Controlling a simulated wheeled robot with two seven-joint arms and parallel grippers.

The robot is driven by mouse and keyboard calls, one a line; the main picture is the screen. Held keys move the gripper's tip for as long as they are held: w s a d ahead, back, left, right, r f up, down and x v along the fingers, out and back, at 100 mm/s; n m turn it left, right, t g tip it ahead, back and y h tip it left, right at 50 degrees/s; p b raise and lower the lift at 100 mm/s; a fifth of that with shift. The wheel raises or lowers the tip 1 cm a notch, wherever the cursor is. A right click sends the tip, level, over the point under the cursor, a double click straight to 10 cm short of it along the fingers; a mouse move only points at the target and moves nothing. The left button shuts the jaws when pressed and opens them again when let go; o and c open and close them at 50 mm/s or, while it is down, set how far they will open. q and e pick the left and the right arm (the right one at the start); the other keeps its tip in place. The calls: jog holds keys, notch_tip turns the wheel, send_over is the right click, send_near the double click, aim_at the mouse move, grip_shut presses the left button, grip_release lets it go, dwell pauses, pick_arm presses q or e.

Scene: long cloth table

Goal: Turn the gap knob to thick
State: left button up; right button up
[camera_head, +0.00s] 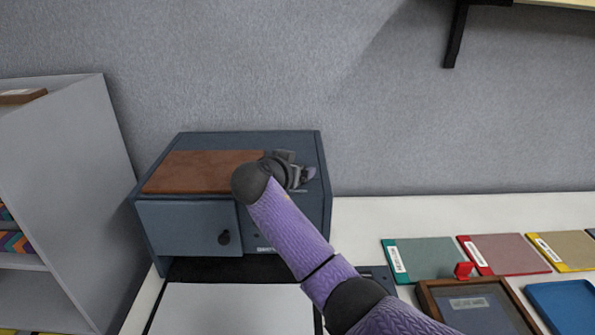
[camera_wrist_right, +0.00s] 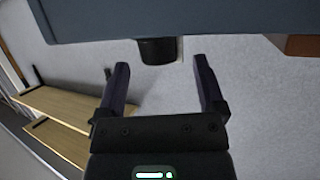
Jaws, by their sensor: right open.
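A blue-grey machine (camera_head: 178,226) stands at the back of the table, with a brown panel (camera_head: 200,168) on its top. In the right wrist view, a short black knob (camera_wrist_right: 157,51) sticks out from the machine's blue-grey face, with a pale strip along its side. My right gripper (camera_wrist_right: 162,82) is open, its two fingers apart on either side of the knob's line, with the knob just beyond the tips. In the head view my right gripper (camera_head: 298,175) is over the machine's top right; my arm hides that knob and its markings. My left gripper is not in view.
A round dark knob (camera_head: 223,237) sits on the machine's front door. A white sheet (camera_head: 230,308) lies in front. Coloured folders (camera_head: 430,258), a brown-framed tray (camera_head: 475,305) and a blue tray (camera_head: 565,303) lie to the right. A grey shelf (camera_head: 75,150) stands left.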

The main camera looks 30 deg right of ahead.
jog(key=shift+x, duration=1.45)
jog(key=shift+c, duration=0.3)
grip_shut()
